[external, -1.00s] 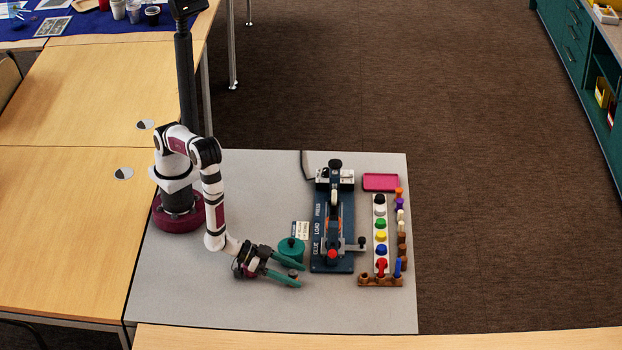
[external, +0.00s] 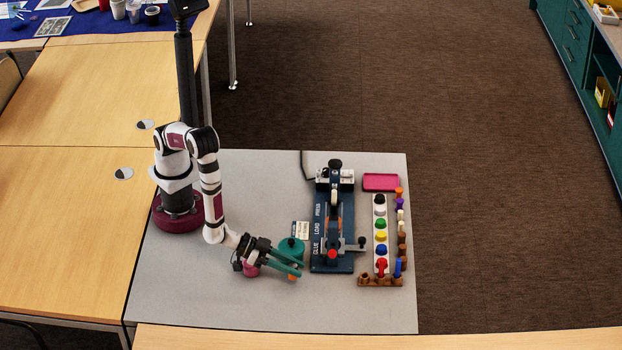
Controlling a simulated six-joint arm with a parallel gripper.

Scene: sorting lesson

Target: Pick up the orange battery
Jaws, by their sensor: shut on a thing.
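My gripper (external: 300,269) reaches low over the grey mat, left of the blue press. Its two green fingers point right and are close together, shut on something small. A bit of orange, which looks like the orange battery (external: 292,278), shows at the lower finger near the tips. The fingers hide most of it, and I cannot tell whether it touches the mat.
The blue press (external: 332,262) stands to the right. Farther right are a rack of coloured knobs (external: 381,236) and a pink tray (external: 380,182). The front of the grey mat (external: 220,305) is clear.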

